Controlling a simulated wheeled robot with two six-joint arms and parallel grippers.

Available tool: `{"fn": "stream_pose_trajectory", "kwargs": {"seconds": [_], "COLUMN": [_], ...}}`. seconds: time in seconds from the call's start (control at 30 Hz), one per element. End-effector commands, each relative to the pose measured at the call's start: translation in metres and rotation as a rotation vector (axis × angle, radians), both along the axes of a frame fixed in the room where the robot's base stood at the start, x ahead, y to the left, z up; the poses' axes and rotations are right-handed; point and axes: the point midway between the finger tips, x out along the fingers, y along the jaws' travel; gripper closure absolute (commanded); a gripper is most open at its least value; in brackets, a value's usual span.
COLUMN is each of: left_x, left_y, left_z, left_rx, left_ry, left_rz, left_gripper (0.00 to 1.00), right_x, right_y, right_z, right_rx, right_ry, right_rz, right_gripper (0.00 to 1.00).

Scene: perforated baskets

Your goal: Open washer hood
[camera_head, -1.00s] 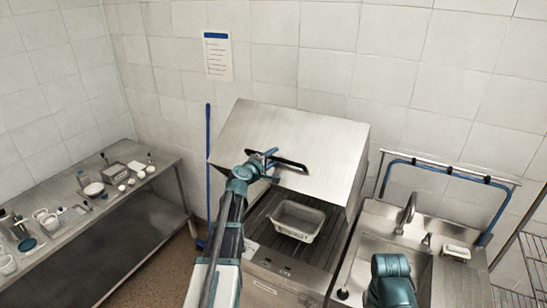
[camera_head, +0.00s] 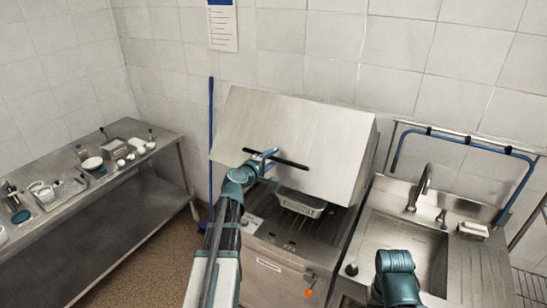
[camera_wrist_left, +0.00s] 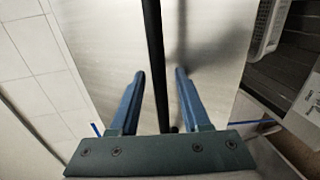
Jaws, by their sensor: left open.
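The washer hood (camera_head: 295,130) is a silver metal box-shaped cover, partly raised and tilted above the washer (camera_head: 270,268), with a gap under its front edge. A black handle bar (camera_head: 293,165) runs across its front. My left gripper (camera_head: 266,155) is at the left part of this bar. In the left wrist view the bar (camera_wrist_left: 153,40) passes between the two blue fingers, which are apart with space on both sides. A grey basket (camera_head: 298,204) sits in the washer, partly covered by the hood's edge. My right gripper is out of view; only a teal right-arm part shows.
A steel sink (camera_head: 400,240) with a faucet (camera_head: 424,186) and blue-hosed rail stands at the right. A steel table (camera_head: 115,180) with dishes is at the left. A blue pole (camera_head: 211,150) stands left of the washer. Floor shows between table and washer.

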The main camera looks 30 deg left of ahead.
Motion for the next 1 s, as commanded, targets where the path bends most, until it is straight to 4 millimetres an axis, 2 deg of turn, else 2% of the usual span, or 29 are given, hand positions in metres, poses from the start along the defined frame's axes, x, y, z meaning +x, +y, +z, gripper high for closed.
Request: {"fn": "stream_pose_trajectory", "kwargs": {"seconds": [0.03, 0.7, 0.9, 1.0], "left_x": [-0.002, -0.01, -0.008, -0.007], "left_y": [0.0, 0.001, 0.001, 0.001], "left_z": [-0.017, -0.118, -0.144, -0.15], "left_rx": [0.0, 0.0, 0.0, 0.0], "left_ry": [0.001, 0.002, 0.002, 0.003], "left_rz": [0.0, 0.001, 0.0, 0.0], "left_gripper": [0.5, 0.5, 0.5, 0.5], "right_x": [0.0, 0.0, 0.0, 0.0], "right_y": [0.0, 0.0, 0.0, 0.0], "right_z": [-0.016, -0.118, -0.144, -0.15], "right_rx": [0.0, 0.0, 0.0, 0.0], "right_ry": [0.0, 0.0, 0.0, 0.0], "right_rz": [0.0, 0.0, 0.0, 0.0], "right_gripper": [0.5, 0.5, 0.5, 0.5]}}
